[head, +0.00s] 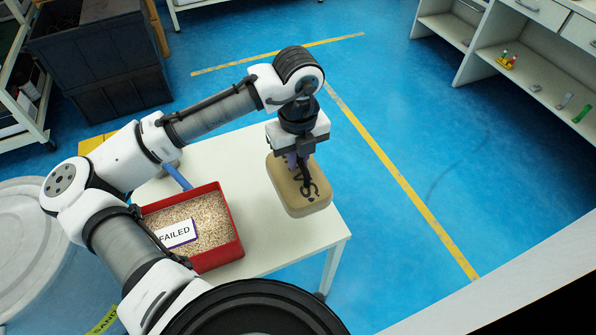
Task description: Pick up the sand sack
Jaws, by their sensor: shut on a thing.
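The sand sack (285,198) is a tan, rounded block with dark markings on its top. It shows in the head view at the right part of the white table (262,258). My gripper (300,168) points down at the sack's top and is shut on it. The fingers partly cover the top of the sack. I cannot tell for sure whether the sack touches the table or hangs a little above it.
A red bin (238,240) of grainy material, with a FAILED card (176,234), stands left of the sack. Dark crates (100,60) stand at the back left. Shelves (520,60) stand at the far right. Blue floor right of the table is clear.

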